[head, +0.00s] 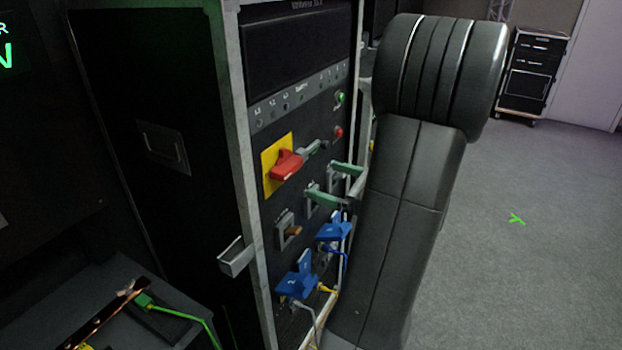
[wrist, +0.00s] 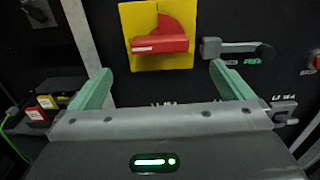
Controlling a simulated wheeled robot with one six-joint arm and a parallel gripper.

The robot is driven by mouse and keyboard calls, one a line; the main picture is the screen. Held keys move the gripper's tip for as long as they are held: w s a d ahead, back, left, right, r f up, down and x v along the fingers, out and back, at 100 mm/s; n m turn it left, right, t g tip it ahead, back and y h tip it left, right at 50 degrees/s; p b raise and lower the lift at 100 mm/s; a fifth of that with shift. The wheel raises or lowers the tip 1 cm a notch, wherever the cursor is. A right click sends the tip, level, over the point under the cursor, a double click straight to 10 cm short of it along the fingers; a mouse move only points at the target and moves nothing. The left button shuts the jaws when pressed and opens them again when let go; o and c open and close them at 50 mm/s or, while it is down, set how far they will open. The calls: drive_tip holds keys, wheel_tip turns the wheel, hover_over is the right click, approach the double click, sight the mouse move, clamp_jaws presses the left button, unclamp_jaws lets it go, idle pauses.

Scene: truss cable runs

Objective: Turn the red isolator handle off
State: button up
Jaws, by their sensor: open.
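The red isolator handle (head: 286,164) sits on a yellow plate (head: 269,158) on the front of a black rack panel. In the wrist view the handle (wrist: 160,44) lies about level across the yellow plate (wrist: 130,20), in the upper middle. My gripper (head: 323,181) is open and empty, its two green fingers apart. In the wrist view my gripper (wrist: 160,70) is below the handle, with one finger to its left and one to its right. The fingers look apart from the handle. The exact gap to the panel is hard to tell.
A grey lever (wrist: 235,47) sticks out just right of the yellow plate, close to the right finger. Blue connectors (head: 298,281) with cables sit low on the rack. A red button (head: 338,132) is at right. Floor (head: 500,240) beyond my arm is clear.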

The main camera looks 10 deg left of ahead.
sight(295, 170)
drive_tip(key=v, duration=0.4)
drive_tip(key=shift+d, duration=0.25)
drive_tip(key=p+x, duration=0.2)
drive_tip(key=x, duration=1.1)
drive_tip(key=shift+a, duration=0.4)
drive_tip(key=shift+d+f, duration=0.1)
